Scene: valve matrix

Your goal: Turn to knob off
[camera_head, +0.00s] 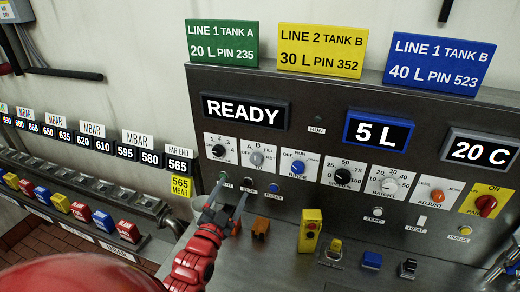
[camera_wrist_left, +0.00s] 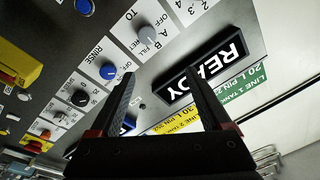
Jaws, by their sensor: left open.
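The TO knob is a small grey dial (camera_head: 256,158) on a white plate marked OFF, A, B and FILL, between a black dial and the blue RINSE knob. In the left wrist view it is the grey dial (camera_wrist_left: 147,36) beyond the fingers. Its pointer setting is too small to read surely. My left gripper (camera_head: 233,190) is open and empty, below and in front of the TO plate and apart from the knob. Its two fingers (camera_wrist_left: 163,88) stand well apart in the left wrist view. My right gripper is not in view.
The blue RINSE knob (camera_head: 297,167) sits just right of the TO knob. The READY display (camera_head: 245,111) is above. Small buttons (camera_head: 273,188) and an orange block (camera_head: 261,226) lie near my left gripper. A yellow switch box (camera_head: 310,231) stands further right.

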